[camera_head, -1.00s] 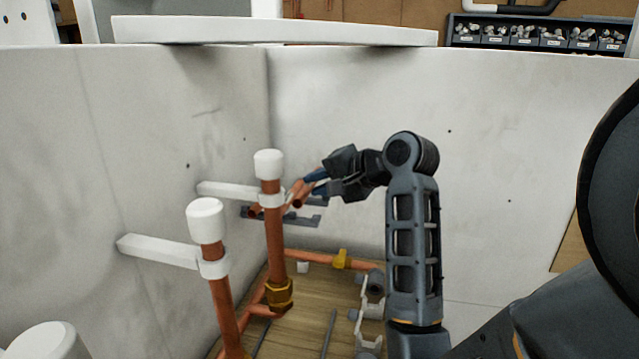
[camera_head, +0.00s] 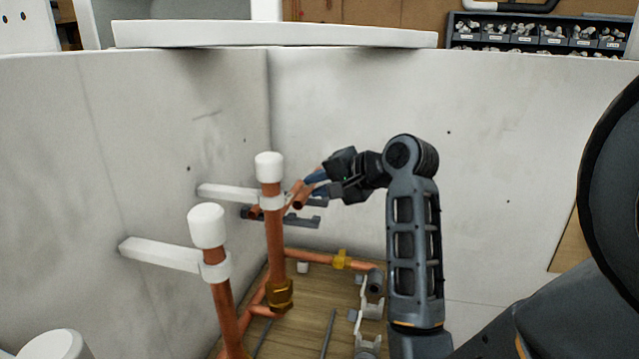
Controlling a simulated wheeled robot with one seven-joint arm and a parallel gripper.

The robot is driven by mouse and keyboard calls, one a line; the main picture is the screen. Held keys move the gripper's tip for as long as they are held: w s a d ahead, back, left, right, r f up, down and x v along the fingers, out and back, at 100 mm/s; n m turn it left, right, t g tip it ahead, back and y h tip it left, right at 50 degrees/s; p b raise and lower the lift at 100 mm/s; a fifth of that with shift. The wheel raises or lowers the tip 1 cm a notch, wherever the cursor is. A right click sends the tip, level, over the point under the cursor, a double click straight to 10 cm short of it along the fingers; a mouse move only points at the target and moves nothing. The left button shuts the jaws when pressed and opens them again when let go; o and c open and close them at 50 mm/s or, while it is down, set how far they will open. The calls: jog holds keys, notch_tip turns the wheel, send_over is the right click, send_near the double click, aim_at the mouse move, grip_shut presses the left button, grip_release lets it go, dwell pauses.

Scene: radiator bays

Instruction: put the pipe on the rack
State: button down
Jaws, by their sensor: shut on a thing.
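The pipe (camera_head: 299,197) is a short copper piece. My gripper (camera_head: 314,184), with blue fingertips, is shut on it from the right. The rack (camera_head: 298,219) is a dark grey bracket with arms, low by the left wall near the corner. The held pipe appears at or just above the rack's arms; I cannot tell whether it touches them. Another bit of copper (camera_head: 254,212) shows left of the upright pipe, at the rack; whether it belongs to the held pipe is hidden by the upright.
Two upright copper pipes with white caps, a rear one (camera_head: 274,235) and a front one (camera_head: 224,305), stand in front of the rack, held by white wall brackets (camera_head: 160,253). White walls close the corner.

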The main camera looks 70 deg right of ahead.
jog(key=shift+f, duration=0.15)
jog(key=shift+f, duration=0.35)
jog(key=shift+f+b, duration=0.6)
jog(key=shift+f, duration=0.7)
dwell(0.5)
jog(key=c, duration=0.9)
grip_release()
jog(key=shift+s, duration=0.1)
jog(key=v, duration=0.7)
jog(key=shift+s+a+r, duration=0.15)
jog(key=shift+s, duration=0.1)
